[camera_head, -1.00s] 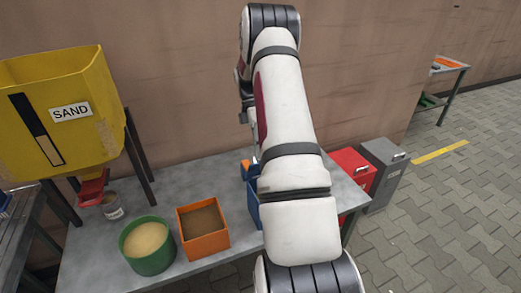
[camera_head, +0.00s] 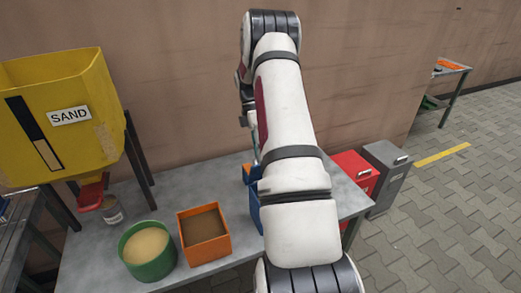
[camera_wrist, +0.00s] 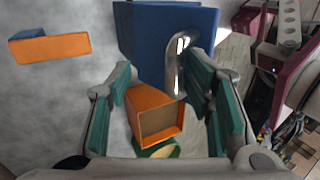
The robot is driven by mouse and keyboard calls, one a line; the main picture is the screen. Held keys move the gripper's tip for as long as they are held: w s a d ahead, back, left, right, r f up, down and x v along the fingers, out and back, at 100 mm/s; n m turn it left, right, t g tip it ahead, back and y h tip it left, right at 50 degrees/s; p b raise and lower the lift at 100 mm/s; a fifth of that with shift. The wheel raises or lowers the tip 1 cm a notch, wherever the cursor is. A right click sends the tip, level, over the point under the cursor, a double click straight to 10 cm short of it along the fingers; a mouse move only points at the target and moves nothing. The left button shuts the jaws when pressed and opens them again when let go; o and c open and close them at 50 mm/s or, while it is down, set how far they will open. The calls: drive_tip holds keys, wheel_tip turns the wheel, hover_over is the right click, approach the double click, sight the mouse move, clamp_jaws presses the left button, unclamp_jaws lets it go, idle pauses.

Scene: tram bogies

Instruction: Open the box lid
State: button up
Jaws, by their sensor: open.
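The blue box (camera_wrist: 145,45) fills the upper middle of the wrist view, with a curved silver handle (camera_wrist: 180,62) on it. In the head view only a blue strip of the box (camera_head: 256,213) shows beside my arm, which hides the rest. My gripper (camera_wrist: 160,80) is open, its teal-padded fingers spread on either side of the view. The handle appears between the fingers, closer to the right one; I cannot tell whether they touch. I cannot tell where the lid's edge runs.
An orange box (camera_head: 203,234) with brown contents and a green tub (camera_head: 147,251) of sand stand left on the grey table (camera_head: 170,186). A small orange and blue object (camera_wrist: 50,48) lies near the blue box. A yellow sand hopper (camera_head: 60,120), red box (camera_head: 356,172) and grey box (camera_head: 386,172) flank the table.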

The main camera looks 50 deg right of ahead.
drive_tip(key=shift+f, duration=0.15)
drive_tip(key=v, duration=1.2)
idle(0.6)
drive_tip(key=s+a+r+m+t+h+p, duration=0.1)
drive_tip(key=a+r+m+t+h, duration=0.15)
drive_tip(key=a+r, duration=0.8)
drive_tip(key=s+a+r+m+t+h, duration=0.1)
drive_tip(key=a+r+m, duration=0.2)
drive_tip(key=a+r, duration=0.8)
drive_tip(key=s+a+f+m+t, duration=0.2)
drive_tip(key=s+a+f+m, duration=0.1)
drive_tip(key=s+a, duration=0.7)
drive_tip(key=s+a+f+m+t+p, duration=0.1)
drive_tip(key=s+a+f+m+t, duration=0.2)
drive_tip(key=s+a, duration=0.6)
drive_tip(key=shift+s+a+y, duration=0.35)
drive_tip(key=shift+a, duration=0.2)
